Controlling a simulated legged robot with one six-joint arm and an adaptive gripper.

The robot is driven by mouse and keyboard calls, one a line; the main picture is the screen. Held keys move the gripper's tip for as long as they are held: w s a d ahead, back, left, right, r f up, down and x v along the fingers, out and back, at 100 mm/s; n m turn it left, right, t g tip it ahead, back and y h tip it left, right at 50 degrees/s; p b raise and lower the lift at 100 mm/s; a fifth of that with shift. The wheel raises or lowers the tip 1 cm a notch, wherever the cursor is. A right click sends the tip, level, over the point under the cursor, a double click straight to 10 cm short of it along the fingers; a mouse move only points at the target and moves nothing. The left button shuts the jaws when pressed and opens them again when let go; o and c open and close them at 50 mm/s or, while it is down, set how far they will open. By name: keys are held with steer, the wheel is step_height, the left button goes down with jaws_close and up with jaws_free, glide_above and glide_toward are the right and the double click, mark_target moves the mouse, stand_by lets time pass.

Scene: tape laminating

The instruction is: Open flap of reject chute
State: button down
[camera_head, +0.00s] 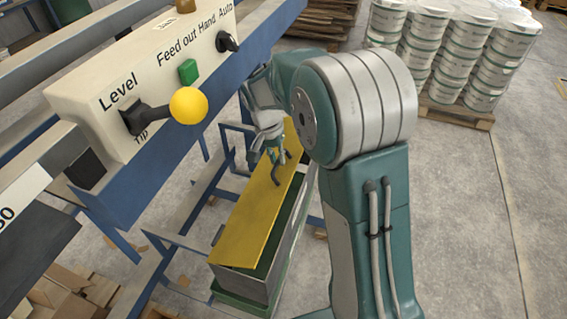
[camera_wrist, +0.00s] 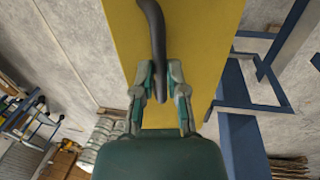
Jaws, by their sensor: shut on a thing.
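The reject chute is a grey and green box (camera_head: 296,236) low beside the blue machine frame. Its yellow flap (camera_head: 250,225) lies tilted over the top, with a dark gap along its right and near edges. A dark curved handle (camera_head: 281,172) stands on the flap; it also shows in the wrist view (camera_wrist: 155,30). My gripper (camera_head: 272,160) is at the handle, above the flap. In the wrist view my gripper (camera_wrist: 161,85) has its two fingers on either side of the handle's lower end, shut on it.
A control panel (camera_head: 150,75) with a yellow-knobbed lever (camera_head: 188,105) and green button (camera_head: 188,71) is above left of the chute. Blue frame bars (camera_head: 187,220) run close along the chute's left side. Stacked buckets (camera_head: 440,60) stand at the back right. Floor on the right is clear.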

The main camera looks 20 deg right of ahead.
steer(key=shift+w+a+r, duration=0.25)
steer(key=shift+w+a, duration=0.05)
steer(key=shift+a, duration=0.15)
steer(key=shift+w+a+r, duration=0.25)
steer(key=shift+w+a, duration=0.05)
steer(key=shift+a, duration=0.15)
steer(key=shift+w+a+r, duration=0.15)
steer(key=shift+w+a, duration=0.15)
steer(key=shift+a, duration=0.25)
steer(key=c, duration=0.7)
jaws_free()
steer(key=shift+w+a, duration=0.1)
steer(key=shift+a, duration=0.05)
